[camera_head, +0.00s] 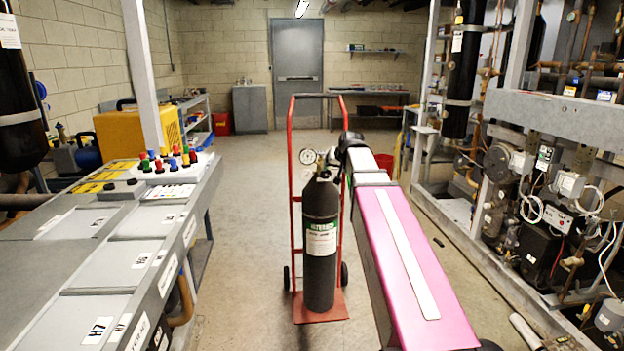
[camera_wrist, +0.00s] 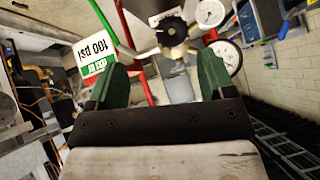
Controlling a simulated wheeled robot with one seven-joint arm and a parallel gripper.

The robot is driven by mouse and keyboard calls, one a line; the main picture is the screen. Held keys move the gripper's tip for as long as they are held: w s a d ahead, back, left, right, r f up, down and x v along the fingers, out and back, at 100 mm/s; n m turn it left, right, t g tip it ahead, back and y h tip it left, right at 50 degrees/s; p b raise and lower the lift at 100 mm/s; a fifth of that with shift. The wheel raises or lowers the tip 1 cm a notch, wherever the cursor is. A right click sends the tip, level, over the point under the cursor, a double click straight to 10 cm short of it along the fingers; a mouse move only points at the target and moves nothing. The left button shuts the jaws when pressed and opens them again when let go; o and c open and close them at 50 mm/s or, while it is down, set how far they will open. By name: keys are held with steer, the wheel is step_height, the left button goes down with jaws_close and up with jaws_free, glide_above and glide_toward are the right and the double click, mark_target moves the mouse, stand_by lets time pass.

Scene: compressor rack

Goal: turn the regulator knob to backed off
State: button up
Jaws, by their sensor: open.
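A dark nitrogen cylinder (camera_head: 320,245) with a white and green label stands upright on a red hand cart (camera_head: 293,215). A round gauge (camera_head: 307,156) sits at its top. In the wrist view the black regulator knob (camera_wrist: 174,34) lies beyond the fingertips, on a brass-coloured body, with one gauge (camera_wrist: 210,12) above right and another (camera_wrist: 228,57) to the right. My gripper (camera_wrist: 162,75) is open, its two green fingers apart and nothing held between them. The knob is ahead of the gap, apart from the fingers. In the head view my arm hides part of the regulator.
A white and green "100 PSI" tag (camera_wrist: 102,50) shows beside the left finger. A grey console (camera_head: 110,265) with coloured buttons stands left. The compressor rack (camera_head: 560,115) stands right. Concrete floor (camera_head: 250,210) is clear left of the cart.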

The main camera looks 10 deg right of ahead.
mark_target(326, 173)
steer(key=x, duration=0.3)
steer(key=r+x, duration=0.1)
steer(key=x, duration=0.2)
steer(key=w+a+x, duration=0.1)
steer(key=x, duration=0.2)
steer(key=shift+w+a, duration=0.15)
steer(key=shift+w, duration=0.2)
steer(key=c, duration=0.9)
